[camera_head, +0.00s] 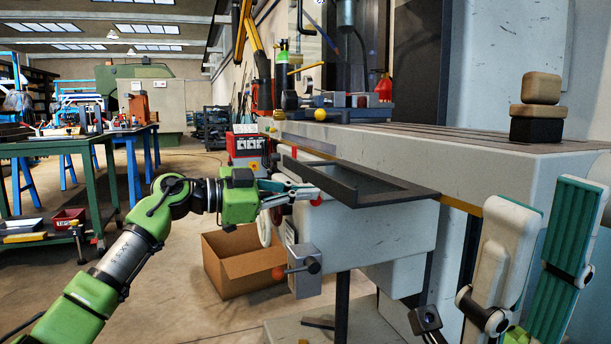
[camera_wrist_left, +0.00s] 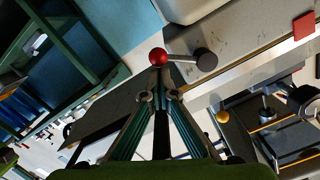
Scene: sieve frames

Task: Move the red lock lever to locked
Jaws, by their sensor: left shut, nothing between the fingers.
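The red lock lever shows in the left wrist view as a red ball knob (camera_wrist_left: 158,57) on a short arm from a dark grey round hub (camera_wrist_left: 205,60) on the pale machine side. In the head view, a red spot (camera_head: 316,201) shows beside my left fingertips, with the hub hidden. My left gripper (camera_head: 314,191) is shut and empty. Its tips (camera_wrist_left: 160,72) are right at the red ball; I cannot tell whether they touch it. My right gripper (camera_head: 552,200) is close to the camera at the right, its two teal-padded fingers apart.
Below are a cardboard box (camera_head: 250,268) and a grey box with an orange-red ball lever (camera_head: 279,273). A green workbench (camera_head: 60,146) stands at the left, with open floor between.

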